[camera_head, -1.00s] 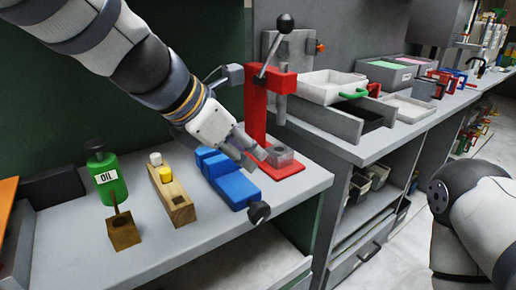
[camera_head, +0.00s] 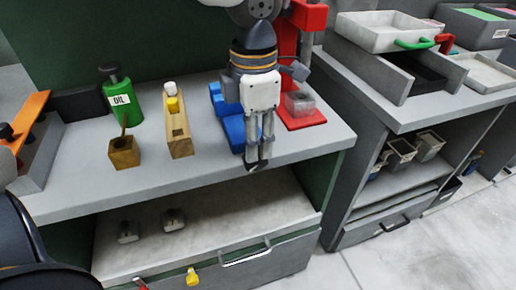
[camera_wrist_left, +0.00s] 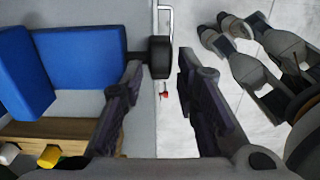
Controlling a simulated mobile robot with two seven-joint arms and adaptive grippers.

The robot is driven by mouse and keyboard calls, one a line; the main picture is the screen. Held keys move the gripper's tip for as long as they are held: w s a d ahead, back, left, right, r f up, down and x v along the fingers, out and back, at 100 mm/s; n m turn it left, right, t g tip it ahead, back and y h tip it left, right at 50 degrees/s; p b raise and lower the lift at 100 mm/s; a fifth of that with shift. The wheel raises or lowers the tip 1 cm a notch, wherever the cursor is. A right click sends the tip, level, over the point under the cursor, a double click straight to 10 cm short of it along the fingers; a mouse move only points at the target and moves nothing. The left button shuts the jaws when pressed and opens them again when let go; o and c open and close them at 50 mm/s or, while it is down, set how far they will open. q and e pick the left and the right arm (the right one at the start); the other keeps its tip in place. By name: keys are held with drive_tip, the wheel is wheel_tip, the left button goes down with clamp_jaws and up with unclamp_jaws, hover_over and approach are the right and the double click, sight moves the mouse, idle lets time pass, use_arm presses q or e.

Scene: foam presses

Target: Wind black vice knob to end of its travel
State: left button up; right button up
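The blue vice (camera_head: 233,132) lies on the bench and shows at the left in the left wrist view (camera_wrist_left: 80,66). Its black knob (camera_wrist_left: 161,57) sits at the vice's front end, with the rod showing beside it. My left gripper (camera_head: 257,167) points down over the vice's front end and hides much of it. In the left wrist view, the open fingers of my left gripper (camera_wrist_left: 160,64) lie on either side of the knob, with a clear gap at the right finger. My right gripper (camera_wrist_left: 218,30) shows at that view's upper right, its fingers apart and apparently empty.
A red press (camera_head: 300,115) stands just right of the vice. A wooden block (camera_head: 180,145) with white and yellow caps, a green oil bottle (camera_head: 124,107) and a small wooden holder (camera_head: 124,154) stand left. An open drawer (camera_head: 215,245) juts out below the bench.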

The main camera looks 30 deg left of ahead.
sight(256, 167)
use_arm(q)
drive_tip(key=shift+f, duration=1.6)
use_arm(e)
drive_tip(key=shift+w, duration=0.1)
use_arm(q)
drive_tip(key=shift+c, duration=0.5)
clamp_jaws()
drive_tip(key=shift+w, duration=0.1)
drive_tip(key=shift+d, duration=0.1)
